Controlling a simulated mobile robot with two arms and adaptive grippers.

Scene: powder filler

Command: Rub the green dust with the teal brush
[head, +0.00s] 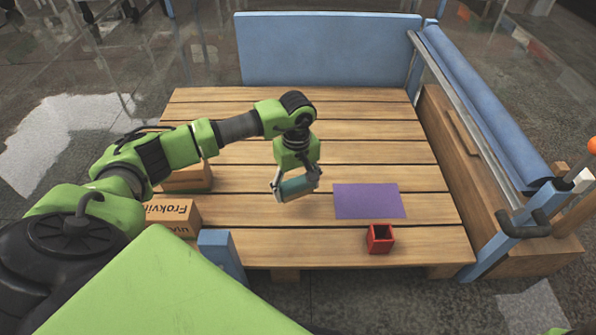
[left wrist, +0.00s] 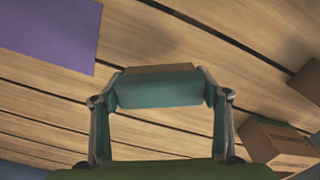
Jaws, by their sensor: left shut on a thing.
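My left gripper (head: 297,188) is shut on the teal brush (head: 293,187) and holds it above the middle of the slatted wooden table (head: 230,125). In the left wrist view the brush (left wrist: 158,90) sits between the two fingers, with a brown strip along its far edge. A flat purple sheet (head: 369,201) lies on the table to the right of the gripper; part of it shows in the left wrist view (left wrist: 45,40). I cannot make out any green dust in either view. My right gripper is out of view.
A small open red box (head: 380,238) stands in front of the purple sheet. Cardboard boxes (head: 173,214) stand at the table's left edge. A blue panel (head: 325,50) closes the back, and a blue roll (head: 485,105) runs along the right. The table's back half is clear.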

